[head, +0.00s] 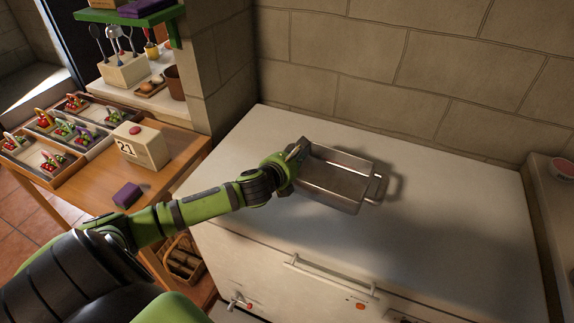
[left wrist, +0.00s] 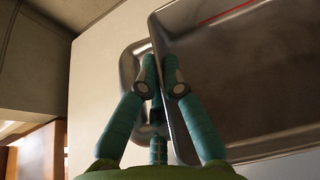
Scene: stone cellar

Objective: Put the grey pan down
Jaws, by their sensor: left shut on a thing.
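The grey pan (head: 336,178) is a rectangular metal pan with a loop handle at each short end. In the head view it is over the white top of a chest-like unit (head: 440,215), with a shadow to its right; I cannot tell whether it touches the top. My left gripper (head: 298,156) is at the pan's left end. In the left wrist view its fingers (left wrist: 160,75) are shut on the pan's near wall and handle area, and the pan (left wrist: 245,75) fills the right side. My right gripper is not in view.
A stone wall (head: 400,60) stands behind the white top. A wooden table (head: 165,180) at the left holds a box marked 21 (head: 140,145), a purple block (head: 127,195) and compartmented trays. The white top is clear right of the pan.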

